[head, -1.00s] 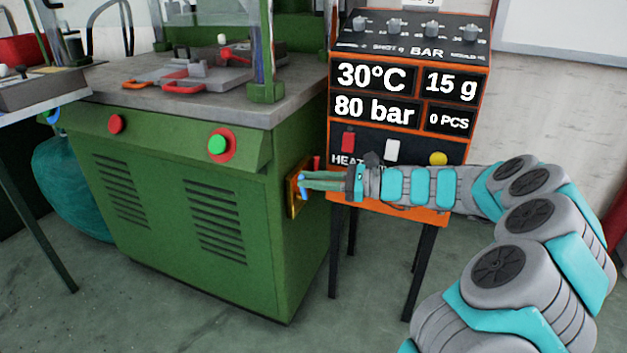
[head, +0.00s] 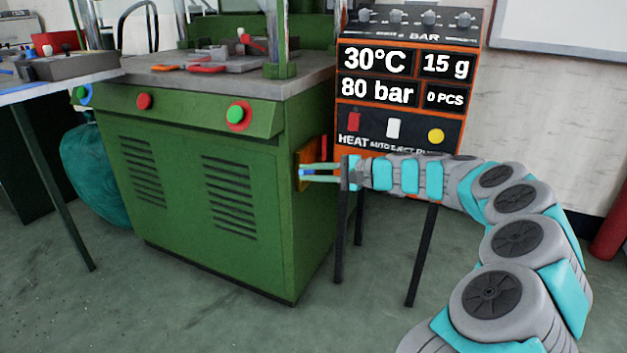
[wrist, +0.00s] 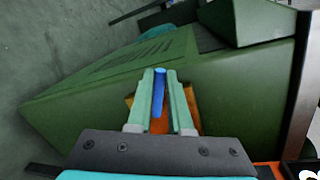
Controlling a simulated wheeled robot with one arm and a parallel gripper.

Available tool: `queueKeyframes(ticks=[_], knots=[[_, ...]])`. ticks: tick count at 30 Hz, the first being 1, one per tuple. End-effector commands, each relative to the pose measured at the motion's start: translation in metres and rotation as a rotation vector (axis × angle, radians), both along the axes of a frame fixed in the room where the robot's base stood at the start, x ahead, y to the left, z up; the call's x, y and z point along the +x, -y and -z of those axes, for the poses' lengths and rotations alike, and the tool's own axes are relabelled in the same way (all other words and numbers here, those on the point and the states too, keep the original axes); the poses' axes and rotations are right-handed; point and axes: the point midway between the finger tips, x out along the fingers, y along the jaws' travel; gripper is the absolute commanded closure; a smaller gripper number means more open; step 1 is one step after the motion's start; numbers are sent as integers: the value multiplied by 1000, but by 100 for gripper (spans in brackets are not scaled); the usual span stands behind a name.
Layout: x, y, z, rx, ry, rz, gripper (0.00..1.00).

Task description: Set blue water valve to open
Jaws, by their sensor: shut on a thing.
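The blue valve handle (wrist: 159,85) stands between my gripper's two green fingers (wrist: 161,78) in the wrist view, in front of an orange plate (wrist: 133,100) on the green machine's side. In the head view my gripper (head: 304,172) reaches in from the right to this plate (head: 301,160), with the fingers about level. Only a small bit of the blue handle (head: 302,173) shows there, at the fingertips. The gripper is shut on the handle. The valve's body is largely hidden behind the fingers, and I cannot read its exact angle.
A red handle (head: 323,147) is close above my fingers at the plate. The orange control box (head: 394,120) on black legs stands right behind my wrist. The green machine (head: 225,200) fills the left of the reach. The floor in front is clear.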

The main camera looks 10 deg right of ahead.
Motion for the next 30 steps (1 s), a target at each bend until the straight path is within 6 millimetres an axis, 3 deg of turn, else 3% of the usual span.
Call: queueKeyframes(ticks=[24, 25, 30], knots=[[4, 1, 6, -67, 94, 1, 100], [4, 1, 6, -67, 94, 1, 78], [4, 1, 6, -66, 93, 0, 59]])
